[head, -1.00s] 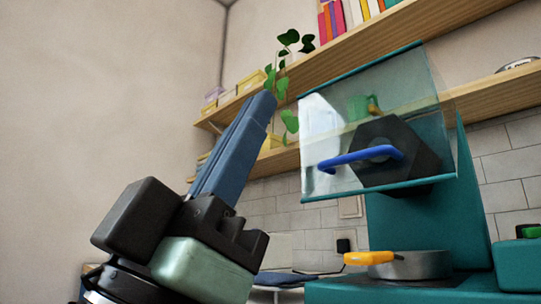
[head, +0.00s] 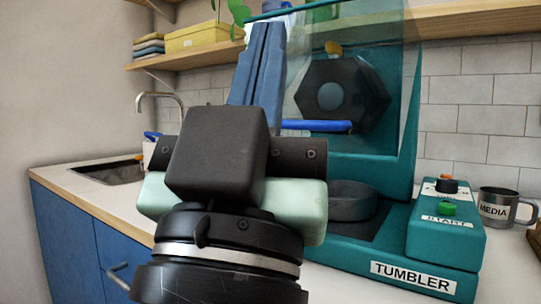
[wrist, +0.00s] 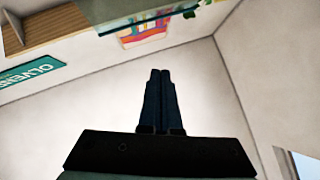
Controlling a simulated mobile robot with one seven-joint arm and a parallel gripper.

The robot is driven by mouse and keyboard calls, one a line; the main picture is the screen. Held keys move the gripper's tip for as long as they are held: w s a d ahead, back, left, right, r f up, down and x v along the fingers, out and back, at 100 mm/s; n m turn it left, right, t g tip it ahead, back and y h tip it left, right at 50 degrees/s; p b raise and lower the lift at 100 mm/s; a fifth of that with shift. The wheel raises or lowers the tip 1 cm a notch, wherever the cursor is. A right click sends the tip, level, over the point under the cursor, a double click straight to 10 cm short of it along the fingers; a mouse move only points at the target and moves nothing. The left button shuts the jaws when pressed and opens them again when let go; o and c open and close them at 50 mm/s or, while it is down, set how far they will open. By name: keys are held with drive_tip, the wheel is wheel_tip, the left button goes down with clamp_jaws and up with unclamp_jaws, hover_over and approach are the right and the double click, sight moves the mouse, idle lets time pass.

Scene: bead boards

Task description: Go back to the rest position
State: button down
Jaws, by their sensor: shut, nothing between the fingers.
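My gripper (head: 262,62) points upward in the head view, its two long blue fingers closed together with nothing between them. It stands in front of the left side of the teal tumbler machine (head: 398,232). In the wrist view my gripper (wrist: 160,75) also shows shut, pointing toward the wall and ceiling. The tumbler has a clear cover (head: 298,85), a dark hexagonal drum (head: 350,92) and a blue handle (head: 318,126). My wrist hides part of the machine's left side.
A counter with a sink (head: 108,172) and faucet (head: 160,98) lies left, above blue cabinets (head: 62,235). A control box (head: 447,238) and MEDIA mug (head: 497,208) stand right. A wooden shelf (head: 195,57) runs above. A dark round pan (head: 352,200) sits under the drum.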

wheel_tip(320, 180, up, 41)
drive_tip(key=n+y+p, duration=0.2)
drive_tip(key=y+p, duration=0.2)
drive_tip(key=p, duration=3.8)
drive_tip(key=shift+s+r+y, duration=0.15)
drive_tip(key=shift+s+y, duration=0.25)
drive_tip(key=shift+s, duration=0.05)
drive_tip(key=shift+d, duration=0.1)
